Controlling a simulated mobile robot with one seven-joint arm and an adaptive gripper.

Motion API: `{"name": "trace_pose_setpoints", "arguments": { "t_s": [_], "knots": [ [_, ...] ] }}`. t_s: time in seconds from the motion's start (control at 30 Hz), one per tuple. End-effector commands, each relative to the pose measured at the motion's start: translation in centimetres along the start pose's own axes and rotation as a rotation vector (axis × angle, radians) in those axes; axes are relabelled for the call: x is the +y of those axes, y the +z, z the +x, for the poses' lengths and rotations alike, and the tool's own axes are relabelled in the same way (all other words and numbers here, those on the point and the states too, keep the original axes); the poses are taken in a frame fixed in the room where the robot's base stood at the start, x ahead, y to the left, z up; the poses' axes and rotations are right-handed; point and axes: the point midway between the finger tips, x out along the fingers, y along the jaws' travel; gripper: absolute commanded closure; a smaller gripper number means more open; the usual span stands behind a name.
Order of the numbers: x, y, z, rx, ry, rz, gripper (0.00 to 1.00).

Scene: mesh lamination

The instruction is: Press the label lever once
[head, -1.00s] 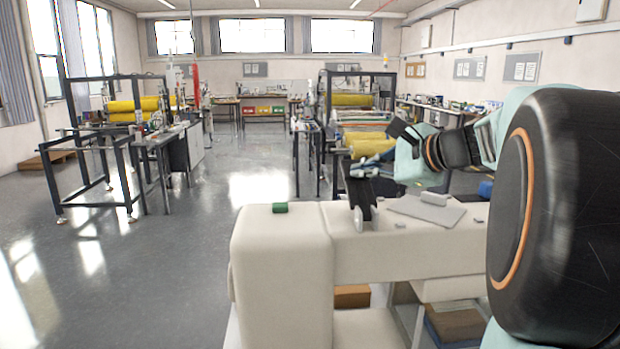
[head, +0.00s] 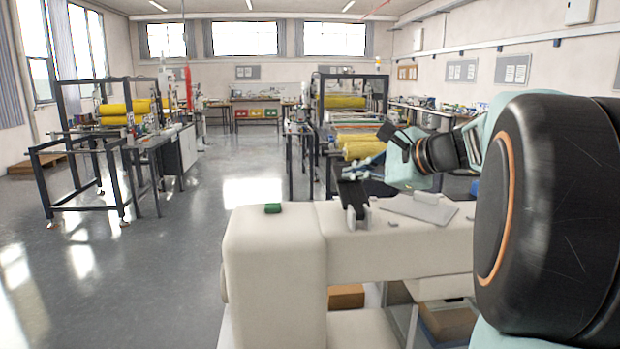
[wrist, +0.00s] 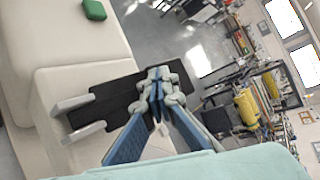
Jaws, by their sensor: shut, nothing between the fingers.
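A black flat plate (head: 353,192), which looks like the label lever, stands out above the cream bench-like unit (head: 275,240). Pale prongs (head: 359,215) show at its near end. In the wrist view the dark plate (wrist: 118,97) lies just past and left of my fingertips, with two pale prongs (wrist: 72,104) at its far left end. My gripper (wrist: 157,84) is shut and empty, its blue-padded fingers together at the plate's right part. In the head view my gripper (head: 372,165) is small beside the plate's far end. Whether the fingertips touch it I cannot tell.
A small green block (head: 272,208) sits on the cream top to the left. A grey flat panel (head: 420,208) with a pale block lies to the right. Frames with yellow rolls (head: 345,102) stand behind. The floor at left is open.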

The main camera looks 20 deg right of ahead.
Motion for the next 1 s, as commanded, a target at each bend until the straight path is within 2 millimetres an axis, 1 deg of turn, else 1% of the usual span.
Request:
{"name": "trace_pose_setpoints", "arguments": {
  "t_s": [1.0],
  "knots": [
    [0.74, -0.75, 0.91, 0.002, 0.001, 0.001, 1.0]
  ]
}}
